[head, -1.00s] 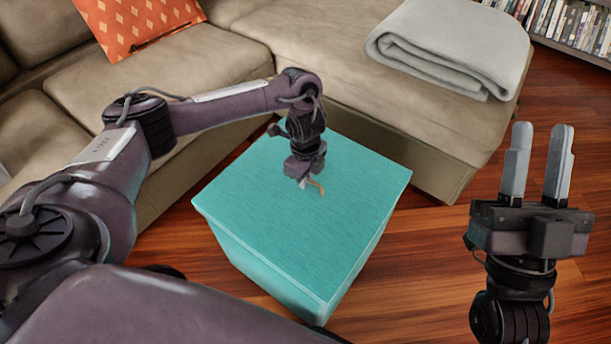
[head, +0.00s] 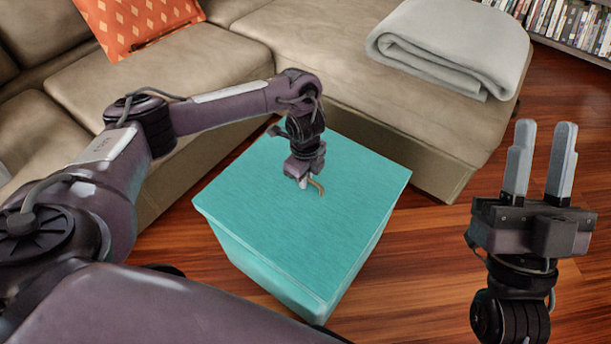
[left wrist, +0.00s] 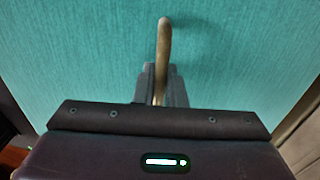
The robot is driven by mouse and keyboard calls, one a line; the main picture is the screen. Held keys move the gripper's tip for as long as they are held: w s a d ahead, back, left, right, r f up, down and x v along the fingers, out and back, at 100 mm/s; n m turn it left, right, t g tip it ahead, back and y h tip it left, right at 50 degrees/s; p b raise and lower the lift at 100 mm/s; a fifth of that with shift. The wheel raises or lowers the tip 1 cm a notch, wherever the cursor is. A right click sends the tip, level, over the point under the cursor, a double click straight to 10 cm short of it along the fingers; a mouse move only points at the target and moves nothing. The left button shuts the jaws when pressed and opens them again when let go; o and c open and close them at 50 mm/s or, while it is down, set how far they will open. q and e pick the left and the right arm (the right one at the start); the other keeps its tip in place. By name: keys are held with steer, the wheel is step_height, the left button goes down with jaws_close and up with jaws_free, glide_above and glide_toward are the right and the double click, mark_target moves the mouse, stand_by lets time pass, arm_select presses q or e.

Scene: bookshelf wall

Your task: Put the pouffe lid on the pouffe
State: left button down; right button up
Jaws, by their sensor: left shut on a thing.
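The teal pouffe lid (head: 290,235) lies flat over the teal pouffe (head: 265,277), its edges close to lined up with the box below. A curved tan handle (head: 318,186) stands at the middle of the lid. My left gripper (head: 304,182) points down at the lid's middle, shut on that handle. In the left wrist view the handle (left wrist: 164,45) rises between the fingers, with the teal lid surface (left wrist: 80,55) all around. My right gripper (head: 540,165) is open and empty, fingers up, over the floor at the right.
A beige sectional sofa (head: 330,60) stands behind and left of the pouffe, with its corner close by. A folded grey blanket (head: 450,45) and an orange cushion (head: 135,22) lie on it. Wooden floor (head: 420,265) is free at the right. A bookshelf (head: 575,25) stands at the back right.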

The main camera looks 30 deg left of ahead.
arm_select(q)
steer(key=shift+r+p, duration=0.15)
steer(key=shift+p, duration=0.35)
arm_select(e)
steer(key=shift+r, duration=0.6)
arm_select(q)
steer(key=shift+f+b, duration=0.45)
steer(key=shift+f, duration=0.55)
arm_select(e)
steer(key=shift+f, duration=0.45)
